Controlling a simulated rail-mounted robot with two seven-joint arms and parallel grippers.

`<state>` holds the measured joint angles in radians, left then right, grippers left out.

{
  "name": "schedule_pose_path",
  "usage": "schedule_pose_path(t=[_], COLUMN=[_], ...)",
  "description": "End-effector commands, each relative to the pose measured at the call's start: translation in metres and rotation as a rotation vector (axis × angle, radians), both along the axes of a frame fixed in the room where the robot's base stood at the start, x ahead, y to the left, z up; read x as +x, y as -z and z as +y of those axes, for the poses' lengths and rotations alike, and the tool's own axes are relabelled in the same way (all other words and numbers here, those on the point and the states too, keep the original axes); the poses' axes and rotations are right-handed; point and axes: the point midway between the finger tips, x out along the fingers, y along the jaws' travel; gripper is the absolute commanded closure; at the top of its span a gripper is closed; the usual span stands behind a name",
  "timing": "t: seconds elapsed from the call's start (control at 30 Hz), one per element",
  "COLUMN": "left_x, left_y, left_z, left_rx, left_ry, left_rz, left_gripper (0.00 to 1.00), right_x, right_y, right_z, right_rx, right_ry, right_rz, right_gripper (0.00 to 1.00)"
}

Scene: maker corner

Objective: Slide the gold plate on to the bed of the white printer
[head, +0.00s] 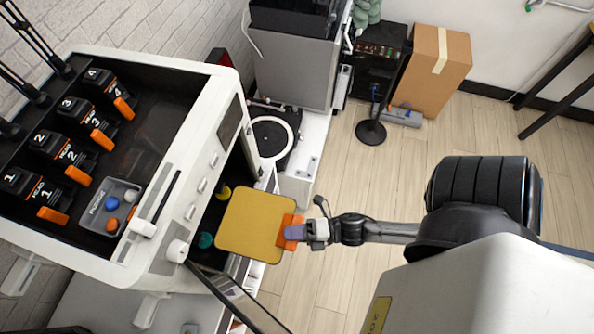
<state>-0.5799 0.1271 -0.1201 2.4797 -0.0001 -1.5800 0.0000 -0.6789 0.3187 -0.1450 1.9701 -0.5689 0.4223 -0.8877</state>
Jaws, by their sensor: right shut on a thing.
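The gold plate (252,225) is a flat square with rounded corners and an orange tab (289,232) on its right edge. My right gripper (297,232) comes in from the right and is shut on the orange tab. The plate is at the open front of the white printer (204,183), with its left part over the dark opening. I cannot tell whether it touches anything inside. The printer's bed cannot be made out; the plate and the printer's body hide much of the inside. My left gripper is not in view.
The printer's dark door (236,300) stands open below the plate. A grey purge tray (110,207) and several numbered heads are in the printer's top. A round black turntable (271,138) and a grey cabinet (292,70) stand behind. The wood floor (400,165) is open at the right.

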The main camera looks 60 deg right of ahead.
Motion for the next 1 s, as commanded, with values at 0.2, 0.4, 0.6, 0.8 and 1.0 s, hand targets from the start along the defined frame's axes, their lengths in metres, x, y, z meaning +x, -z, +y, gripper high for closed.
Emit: schedule_pose_path(t=[0.2,0.4,0.6,0.8,1.0], left_x=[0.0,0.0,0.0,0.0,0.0], left_y=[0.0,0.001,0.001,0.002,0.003], left_z=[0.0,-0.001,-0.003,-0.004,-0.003], left_rx=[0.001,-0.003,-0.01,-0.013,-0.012], left_ry=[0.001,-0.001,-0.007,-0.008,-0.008], left_rz=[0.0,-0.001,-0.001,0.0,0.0], left_gripper=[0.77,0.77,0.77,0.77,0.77], right_x=[0.017,0.033,0.047,0.062,0.077], right_y=[0.0,0.0,0.0,0.0,-0.001], right_z=[0.003,0.006,0.009,0.012,0.015], right_rx=[0.0,-0.001,0.0,0.0,0.0], right_ry=[0.0,0.0,0.0,0.001,0.0], right_rz=[-0.002,-0.003,-0.001,-0.001,-0.002], right_gripper=[1.0,1.0,1.0,1.0,1.0])
